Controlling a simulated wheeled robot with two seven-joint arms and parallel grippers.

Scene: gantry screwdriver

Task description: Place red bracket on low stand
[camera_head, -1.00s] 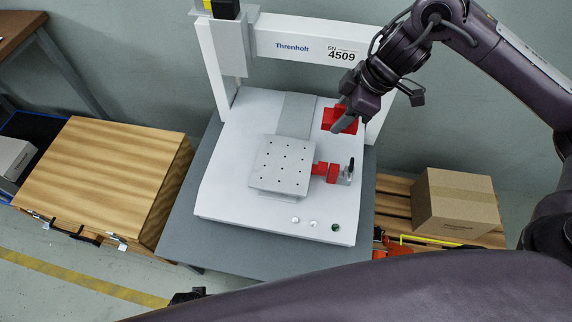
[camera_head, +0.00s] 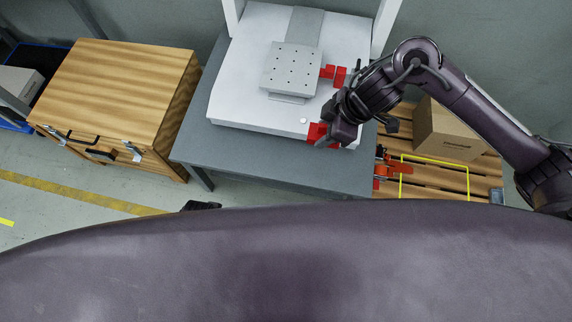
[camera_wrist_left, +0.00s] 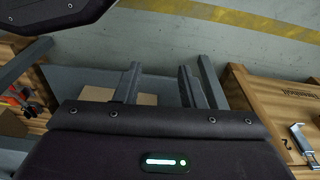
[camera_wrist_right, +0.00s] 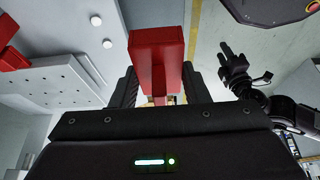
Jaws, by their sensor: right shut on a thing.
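The red bracket (camera_head: 318,132) is in my right gripper (camera_head: 338,128), over the front right part of the machine's white base. In the right wrist view the bracket (camera_wrist_right: 157,52) stands up between the fingers, which are shut on it. My left gripper (camera_wrist_left: 160,82) is open and empty in the left wrist view, and a dark part of it (camera_head: 200,206) shows near the lower edge of the head view. No thing is clearly marked as the low stand. A low wooden pallet (camera_head: 440,180) with a yellow outline is at the right.
The white machine base (camera_head: 240,95) on the grey table (camera_head: 250,155) carries a perforated plate (camera_head: 290,66) and a red clamp (camera_head: 333,73). A cardboard box (camera_head: 447,130) sits on the pallet, with an orange-red tool (camera_head: 382,170) at its left edge. A wooden cabinet (camera_head: 115,85) is at the left.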

